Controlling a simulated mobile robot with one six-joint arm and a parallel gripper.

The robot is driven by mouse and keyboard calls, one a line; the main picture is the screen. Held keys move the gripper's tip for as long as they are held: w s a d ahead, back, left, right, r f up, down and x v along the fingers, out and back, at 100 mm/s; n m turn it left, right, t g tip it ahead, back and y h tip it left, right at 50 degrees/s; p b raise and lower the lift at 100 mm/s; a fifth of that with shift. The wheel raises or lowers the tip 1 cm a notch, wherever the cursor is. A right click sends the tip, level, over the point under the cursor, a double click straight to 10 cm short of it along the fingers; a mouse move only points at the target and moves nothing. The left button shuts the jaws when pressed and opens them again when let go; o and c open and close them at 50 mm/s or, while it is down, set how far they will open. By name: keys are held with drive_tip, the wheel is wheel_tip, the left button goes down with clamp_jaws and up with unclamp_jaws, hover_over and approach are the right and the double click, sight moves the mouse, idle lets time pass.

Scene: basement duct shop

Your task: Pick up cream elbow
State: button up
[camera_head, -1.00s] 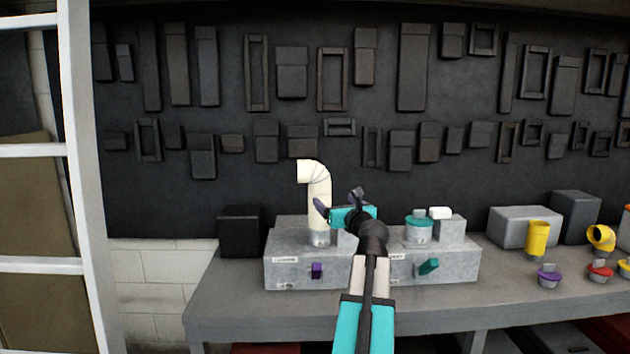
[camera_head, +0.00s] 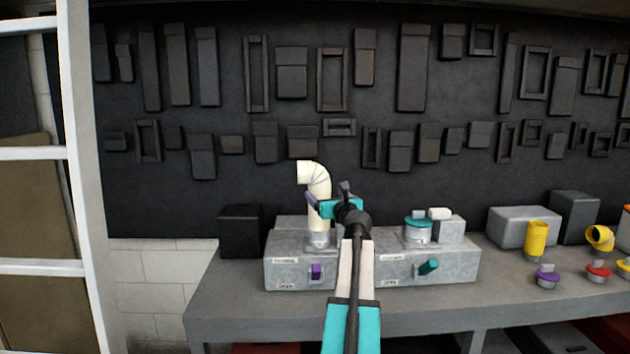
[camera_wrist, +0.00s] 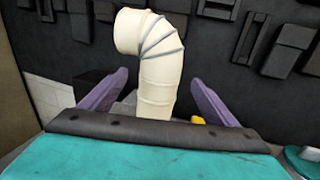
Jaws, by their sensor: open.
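The cream elbow (camera_head: 315,185) stands upright on a round metal collar (camera_head: 319,239) at the left of the grey metal box. Its bent top opens to the left. In the wrist view the cream elbow (camera_wrist: 158,65) rises ahead of my gripper, between its two purple fingers. My gripper (camera_wrist: 158,95) is open, with a finger to each side of the elbow and a gap on both sides. In the head view my gripper (camera_head: 328,200) is at the elbow's straight lower part and overlaps it. The elbow's lower end is hidden behind my gripper in the wrist view.
The grey metal box (camera_head: 300,273) has a purple handle (camera_head: 316,271) and a teal handle (camera_head: 428,267). A black box (camera_head: 240,232) stands left. Yellow parts (camera_head: 536,238) stand farther right.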

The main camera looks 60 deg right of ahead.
sight(323, 181)
drive_tip(key=shift+w+d, duration=0.15)
drive_tip(key=shift+w, duration=0.1)
drive_tip(key=shift+p+x, duration=0.7)
drive_tip(key=shift+x, duration=1.85)
drive_tip(key=shift+r, duration=0.1)
drive_tip(key=c, duration=1.3)
drive_tip(key=shift+o, duration=0.2)
drive_tip(key=shift+d+r, duration=0.1)
drive_tip(key=shift+r, duration=1.7)
drive_tip(key=s+d+r+b+v, duration=0.1)
drive_tip(key=b+v, duration=0.2)
drive_tip(key=v, duration=1.3)
drive_tip(key=shift+s+d+r, duration=0.2)
drive_tip(key=shift+d, duration=0.15)
